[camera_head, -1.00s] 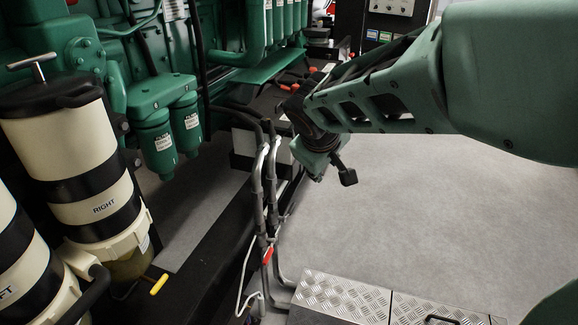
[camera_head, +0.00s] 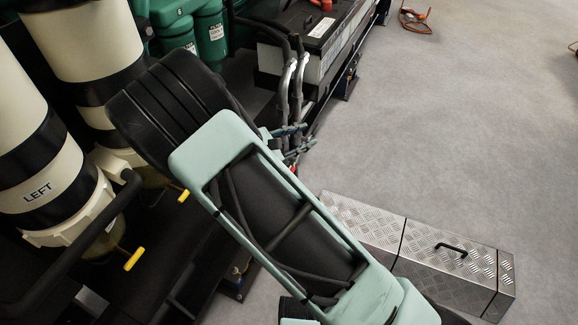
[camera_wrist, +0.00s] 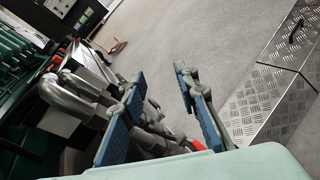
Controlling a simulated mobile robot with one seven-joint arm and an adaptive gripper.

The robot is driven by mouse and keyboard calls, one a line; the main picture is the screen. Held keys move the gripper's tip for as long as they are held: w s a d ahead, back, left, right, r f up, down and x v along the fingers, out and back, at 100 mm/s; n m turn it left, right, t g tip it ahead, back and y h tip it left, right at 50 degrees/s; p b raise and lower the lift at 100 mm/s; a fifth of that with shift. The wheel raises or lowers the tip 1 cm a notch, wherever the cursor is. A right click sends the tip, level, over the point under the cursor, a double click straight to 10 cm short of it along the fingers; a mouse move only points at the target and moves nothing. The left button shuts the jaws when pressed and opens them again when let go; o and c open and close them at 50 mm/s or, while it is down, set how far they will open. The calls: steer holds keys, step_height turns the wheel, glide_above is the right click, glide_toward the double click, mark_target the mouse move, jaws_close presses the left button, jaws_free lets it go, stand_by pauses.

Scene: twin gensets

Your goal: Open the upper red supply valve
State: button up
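A small red handle (camera_wrist: 198,146) shows low in the wrist view, beside the grey pipes and partly hidden by my gripper's body. In the head view only a speck of red (camera_head: 294,169) shows below the pipes, next to my arm. I cannot tell for sure whether it is the upper valve. The grey pipes (camera_head: 284,88) rise beside the black frame. My gripper (camera_wrist: 160,82) is open, its blue-padded fingers apart with nothing held between them. In the head view, my gripper (camera_head: 290,141) is at the pipes, mostly hidden behind my arm. Contact with the pipes cannot be told.
A tread-plate metal box (camera_head: 372,222) with a black handle (camera_head: 451,248) lies on the floor at right. Cream-and-black filter housings (camera_head: 40,170) with yellow drain handles (camera_head: 134,259) stand at left. A battery (camera_head: 310,28) is behind the pipes. Grey floor (camera_head: 450,120) is open at right.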

steer(key=s+a+f+n+t+y+b, duration=0.1)
steer(key=s+a+f+n+t+y, duration=0.15)
steer(key=f+n, duration=0.55)
steer(key=s+a+f+n+t+y, duration=0.2)
steer(key=s+a+f+n+t, duration=0.15)
steer(key=f, duration=0.95)
steer(key=shift+n, duration=0.35)
steer(key=x, duration=0.3)
steer(key=b+x, duration=0.1)
steer(key=x, duration=0.3)
steer(key=b+x, duration=0.1)
steer(key=x, duration=0.2)
steer(key=shift+w+a+r, duration=0.25)
steer(key=shift+r, duration=0.15)
jaws_close()
